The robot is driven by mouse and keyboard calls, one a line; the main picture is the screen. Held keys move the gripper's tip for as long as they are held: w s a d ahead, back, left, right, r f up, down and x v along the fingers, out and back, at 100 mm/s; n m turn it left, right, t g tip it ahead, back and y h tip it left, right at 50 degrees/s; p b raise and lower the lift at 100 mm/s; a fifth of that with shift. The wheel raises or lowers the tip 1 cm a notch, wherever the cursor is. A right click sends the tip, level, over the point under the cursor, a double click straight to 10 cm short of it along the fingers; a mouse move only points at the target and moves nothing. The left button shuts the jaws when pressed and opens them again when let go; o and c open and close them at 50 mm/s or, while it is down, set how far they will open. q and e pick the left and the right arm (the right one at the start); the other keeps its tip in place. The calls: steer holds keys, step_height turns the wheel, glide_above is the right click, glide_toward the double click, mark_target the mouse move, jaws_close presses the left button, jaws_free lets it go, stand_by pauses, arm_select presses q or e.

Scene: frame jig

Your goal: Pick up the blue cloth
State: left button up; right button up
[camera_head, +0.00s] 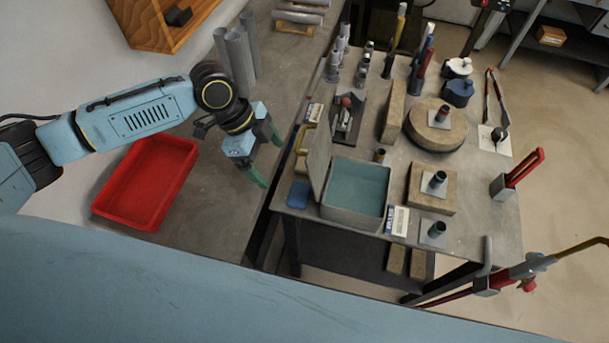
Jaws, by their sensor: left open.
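The blue cloth (299,194) appears as a small, flat, folded blue piece. It lies at the near left corner of the grey work table, just left of an open grey box (352,214). My left gripper (263,155) comes in from the left, with its green fingers spread apart and nothing between them. It hangs over the gap side of the left bench, up and left of the cloth and apart from it. My right gripper does not show.
The box's raised lid (319,157) stands right beside the cloth. A red tray (147,184) and grey tubes (238,58) are on the left bench. Tools, round stone blocks (436,125) and bottles crowd the table. A narrow dark gap separates bench and table.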

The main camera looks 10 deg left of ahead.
arm_select(q)
glide_toward(299, 192)
steer(key=f, duration=0.3)
steer(key=shift+s, duration=0.4)
steer(key=shift+d+f, duration=0.15)
steer(key=shift+f, duration=0.1)
steer(key=shift+w+d+f, duration=0.1)
steer(key=shift+d+f, duration=0.35)
steer(key=shift+f, duration=0.05)
steer(key=x, duration=0.3)
steer(key=shift+w+d+f, duration=0.1)
steer(key=shift+w+d, duration=0.15)
steer(key=shift+d, duration=0.15)
steer(key=shift+f, duration=0.25)
steer(key=shift+c, duration=0.4)
steer(key=c, duration=1)
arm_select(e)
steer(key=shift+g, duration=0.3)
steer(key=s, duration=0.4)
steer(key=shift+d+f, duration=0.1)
